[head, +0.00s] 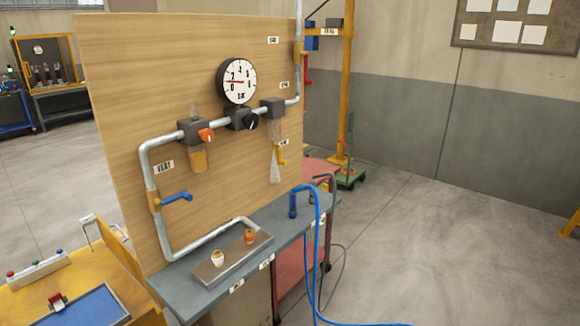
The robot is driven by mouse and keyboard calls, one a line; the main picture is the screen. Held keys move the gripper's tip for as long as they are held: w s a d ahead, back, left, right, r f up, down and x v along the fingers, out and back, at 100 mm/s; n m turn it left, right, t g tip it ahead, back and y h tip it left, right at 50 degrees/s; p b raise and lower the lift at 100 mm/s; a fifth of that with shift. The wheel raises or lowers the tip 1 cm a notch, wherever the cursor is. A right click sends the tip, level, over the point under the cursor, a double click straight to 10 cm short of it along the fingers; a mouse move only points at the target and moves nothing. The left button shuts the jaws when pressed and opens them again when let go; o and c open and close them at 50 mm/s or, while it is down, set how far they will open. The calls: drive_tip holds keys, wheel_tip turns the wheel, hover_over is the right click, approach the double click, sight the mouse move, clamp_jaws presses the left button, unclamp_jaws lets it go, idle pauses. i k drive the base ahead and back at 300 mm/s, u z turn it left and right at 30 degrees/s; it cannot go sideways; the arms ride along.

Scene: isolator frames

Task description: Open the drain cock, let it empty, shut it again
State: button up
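A small yellow-handled cock (281,158) sits low on the right of the wooden panel, below a dark block with a clear bowl (274,130). It looks like the drain cock, but its small label is too small to read. A pale, widening white shape (275,170) hangs below it; it looks like a spray or jet, though I cannot be sure. The handle appears turned partly sideways; its exact setting is unclear. My gripper is not in view.
The panel (190,70) carries a gauge (239,81), grey pipe, an orange-knobbed block (205,135), a blue lever (177,198) and a red lever (307,68). Below, a grey shelf (190,287) holds a plate with two knobs. A blue hose (316,250) hangs in front. Floor at right is clear.

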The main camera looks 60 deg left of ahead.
sight(280, 161)
drive_tip(key=u, duration=3.55)
drive_tip(key=i, duration=0.6)
drive_tip(key=z, duration=0.3)
